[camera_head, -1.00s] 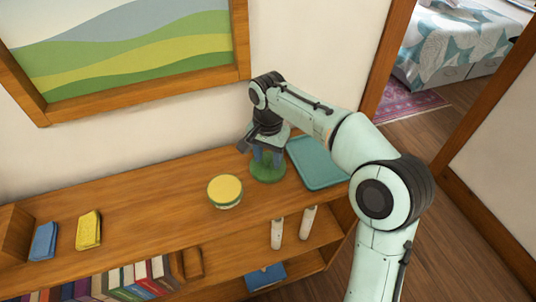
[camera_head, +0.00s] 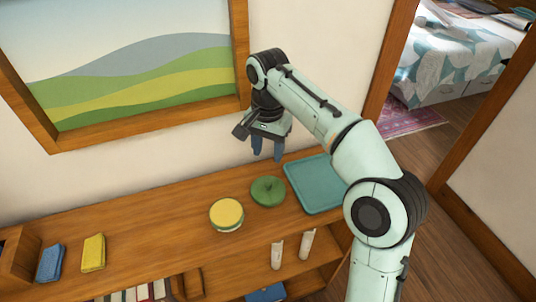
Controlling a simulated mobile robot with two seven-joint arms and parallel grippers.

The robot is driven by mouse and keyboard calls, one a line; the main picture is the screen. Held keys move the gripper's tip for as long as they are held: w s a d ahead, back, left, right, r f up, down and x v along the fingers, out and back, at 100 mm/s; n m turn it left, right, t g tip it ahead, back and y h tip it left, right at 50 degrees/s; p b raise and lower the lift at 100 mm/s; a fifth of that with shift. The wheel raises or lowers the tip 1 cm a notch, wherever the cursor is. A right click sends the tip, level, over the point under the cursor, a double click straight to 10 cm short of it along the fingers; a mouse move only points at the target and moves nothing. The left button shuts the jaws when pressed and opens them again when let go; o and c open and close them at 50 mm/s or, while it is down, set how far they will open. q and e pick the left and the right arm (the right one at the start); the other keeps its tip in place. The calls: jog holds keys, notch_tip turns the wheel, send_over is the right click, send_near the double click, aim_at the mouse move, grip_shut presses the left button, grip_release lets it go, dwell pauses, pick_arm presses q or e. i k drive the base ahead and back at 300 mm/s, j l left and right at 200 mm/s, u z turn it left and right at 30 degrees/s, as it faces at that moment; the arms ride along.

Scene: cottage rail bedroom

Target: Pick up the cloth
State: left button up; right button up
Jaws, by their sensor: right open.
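Two small folded pieces that look like cloths lie at the left of the wooden shelf top: a blue one (camera_head: 50,263) and a yellow one (camera_head: 93,252). I cannot tell which is the task's cloth. My right gripper (camera_head: 267,155) is open and empty, pointing down above the back of the shelf. It is well to the right of both folded pieces and above a round green item (camera_head: 268,191), apart from it. My left gripper is not in view.
On the shelf top (camera_head: 150,222) are a round yellow-topped tin (camera_head: 227,214) and a teal tray (camera_head: 315,184). Two white cylinders (camera_head: 277,255) and several books stand lower down. A framed picture (camera_head: 130,60) hangs behind. The shelf between the yellow piece and the tin is clear.

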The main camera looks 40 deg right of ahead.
aim_at(49, 267)
jog(key=k, duration=1)
